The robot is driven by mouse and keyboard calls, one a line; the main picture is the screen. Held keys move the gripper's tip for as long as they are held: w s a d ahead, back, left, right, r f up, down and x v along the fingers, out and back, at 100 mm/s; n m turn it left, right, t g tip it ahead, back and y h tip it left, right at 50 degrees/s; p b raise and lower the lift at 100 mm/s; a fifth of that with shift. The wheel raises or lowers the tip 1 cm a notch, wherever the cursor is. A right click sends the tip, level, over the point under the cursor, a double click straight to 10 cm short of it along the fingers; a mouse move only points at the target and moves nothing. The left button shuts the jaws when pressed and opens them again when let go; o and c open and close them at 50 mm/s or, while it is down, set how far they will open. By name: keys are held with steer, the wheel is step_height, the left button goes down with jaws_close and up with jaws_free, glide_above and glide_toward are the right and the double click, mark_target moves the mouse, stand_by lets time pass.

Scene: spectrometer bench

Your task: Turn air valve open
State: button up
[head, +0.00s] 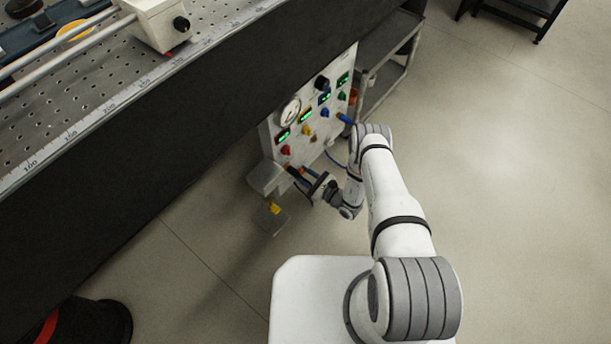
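A pale upright control panel (312,125) stands beside the dark bench side. It carries a round gauge (290,111), several green-lit displays and small coloured knobs, among them a red one (286,150) and a yellow one (307,130). A blue handle-like part (345,119) sticks out at its right edge. I cannot tell for sure which part is the air valve. My gripper (303,178) is low in front of the panel's bottom edge, beside a small orange-red part (294,170). Its fingers are small and dark; contact and opening are unclear.
A perforated bench top (120,60) with a ruler edge fills the upper left. A grey bracket-like box (266,178) sits left of my gripper. A dark shelf cart (390,60) stands behind the panel. A black bin (88,322) is at bottom left.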

steer(key=shift+f, duration=0.1)
steer(key=shift+m+b, duration=4.25)
steer(key=shift+m, duration=3.85)
steer(key=o, duration=1)
